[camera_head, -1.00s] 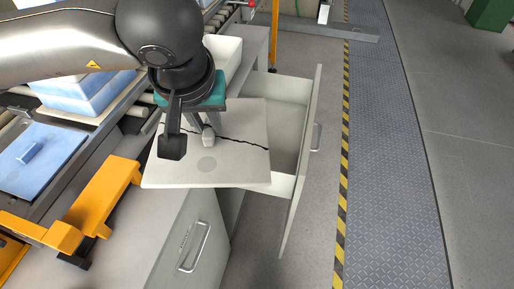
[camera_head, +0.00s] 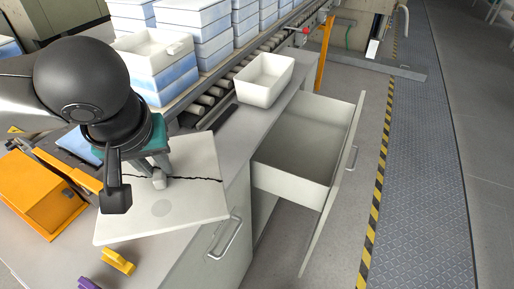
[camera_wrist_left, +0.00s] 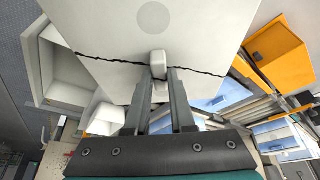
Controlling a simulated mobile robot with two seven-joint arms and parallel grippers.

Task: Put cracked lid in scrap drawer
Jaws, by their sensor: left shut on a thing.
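The cracked lid (camera_head: 185,205) is a pale square plate with a black jagged crack across it and a small knob (camera_head: 159,181). My left gripper (camera_head: 157,177) is shut on the knob and holds the lid over the grey bench, left of the drawer. In the left wrist view the lid (camera_wrist_left: 150,40) fills the top middle, with its knob between the fingers (camera_wrist_left: 158,70). The scrap drawer (camera_head: 292,183) is pulled out of the bench, and the inside that shows is empty. It also appears at the left of the wrist view (camera_wrist_left: 52,85). My right gripper is not in view.
A white open bin (camera_head: 264,80) stands on the bench behind the drawer. An orange box (camera_head: 40,198), an orange piece (camera_head: 118,261) and a purple piece (camera_head: 88,284) are near the lid. Blue-white boxes (camera_head: 160,75) stand by the roller conveyor. Floor right of the drawer is clear.

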